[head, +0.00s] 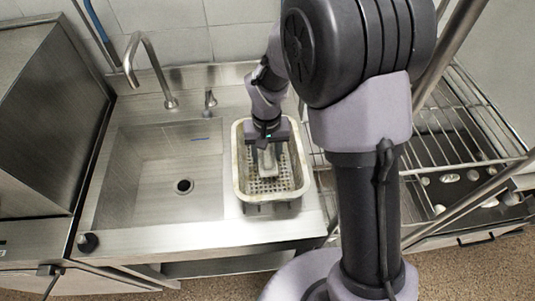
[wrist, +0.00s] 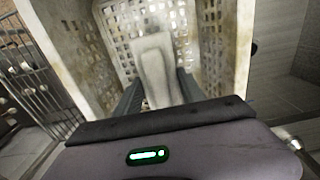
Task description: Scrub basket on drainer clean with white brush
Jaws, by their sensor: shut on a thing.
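The perforated basket (head: 240,182) is pale with brownish grime on its rim and walls. It stands on the drainer (head: 268,222) right of the sink bowl. My gripper (head: 268,156) is down inside the basket. It is shut on the white brush (head: 267,162). In the wrist view the white brush (wrist: 158,66) lies between the two dark fingers of my gripper (wrist: 160,92), in front of the basket's perforated wall (wrist: 108,38). The bristles are hidden, and I cannot tell whether they touch the basket.
The empty sink bowl (head: 150,180) with a drain and a tall faucet (head: 150,65) is to the left. A small tap (head: 210,100) stands behind the drainer. A wire rack (head: 455,130) is at the right. A steel cabinet (head: 45,120) stands at the far left.

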